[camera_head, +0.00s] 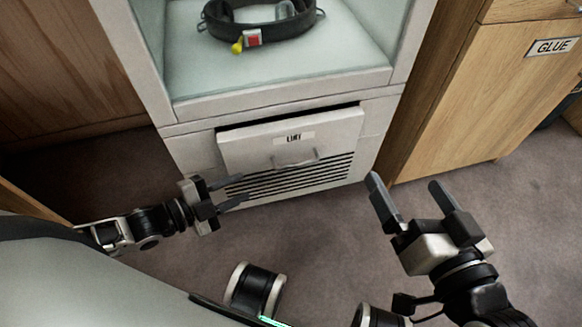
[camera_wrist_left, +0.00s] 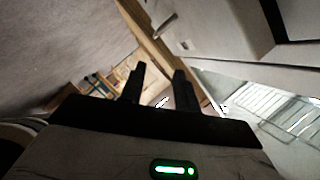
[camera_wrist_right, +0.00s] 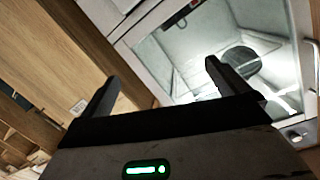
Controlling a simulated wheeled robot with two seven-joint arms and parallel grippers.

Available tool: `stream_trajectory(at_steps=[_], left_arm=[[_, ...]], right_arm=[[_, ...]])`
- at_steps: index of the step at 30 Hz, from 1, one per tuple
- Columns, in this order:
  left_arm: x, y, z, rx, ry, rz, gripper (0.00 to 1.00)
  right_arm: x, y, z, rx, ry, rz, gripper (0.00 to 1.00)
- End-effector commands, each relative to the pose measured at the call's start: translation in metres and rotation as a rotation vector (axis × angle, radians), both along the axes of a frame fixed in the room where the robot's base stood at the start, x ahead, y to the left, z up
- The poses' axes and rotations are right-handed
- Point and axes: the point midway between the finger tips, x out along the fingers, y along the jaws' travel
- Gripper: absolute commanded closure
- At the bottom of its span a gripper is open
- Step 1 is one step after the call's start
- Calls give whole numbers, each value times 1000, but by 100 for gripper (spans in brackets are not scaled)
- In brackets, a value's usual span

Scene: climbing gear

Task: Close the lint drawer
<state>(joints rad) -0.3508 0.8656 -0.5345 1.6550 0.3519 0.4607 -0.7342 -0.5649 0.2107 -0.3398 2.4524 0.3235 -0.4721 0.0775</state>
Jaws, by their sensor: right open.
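The lint drawer (camera_head: 258,143) is a pale panel with a "LINT" label and a small bar handle (camera_head: 296,160), low on the front of a white cabinet. It stands out from the cabinet front, with a dark gap along its top edge. My left gripper (camera_head: 238,190) is open and empty, just left of and below the drawer front, apart from the handle. My right gripper (camera_head: 405,182) is open and empty, to the right of the drawer over the carpet. Its two fingers also show in the right wrist view (camera_wrist_right: 160,75).
Above the drawer, the white cabinet (camera_head: 180,118) has an open compartment holding a dark harness belt (camera_head: 262,30) with a red and yellow tag. A vent grille lies below the drawer. A wooden cabinet labelled "GLUE" (camera_head: 500,90) stands at right. Carpet (camera_head: 320,235) in front is clear.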

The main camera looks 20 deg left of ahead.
Motion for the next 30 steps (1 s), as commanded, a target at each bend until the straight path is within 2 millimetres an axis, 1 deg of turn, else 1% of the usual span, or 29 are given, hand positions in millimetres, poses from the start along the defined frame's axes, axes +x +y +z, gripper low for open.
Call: stream_trajectory(at_steps=[1, 2, 5, 11, 16, 19, 24, 30], left_arm=[[-2, 8, -7, 48, -20, -18, 68], [-2, 9, -9, 63, -28, -26, 68], [4, 7, -14, 80, -40, -32, 68], [33, -16, -23, 75, -41, -30, 68], [63, -38, -31, 74, -39, -31, 68], [80, -50, -36, 73, -39, -30, 68], [103, -68, -42, 74, -36, -30, 68], [118, -79, -44, 74, -34, -29, 68]], right_arm=[[-2, 1, -2, 3, 3, 4, 0], [-2, 2, -2, 6, 4, 6, 0], [-3, 3, -2, 22, 1, 9, 0], [-2, 6, 0, 98, -13, 17, 0], [1, 7, 9, 144, -74, 22, 0], [12, 3, 26, 94, -229, 12, 0], [20, -1, 50, 37, -436, -1, 0], [21, -2, 68, 0, -578, -7, 0]])
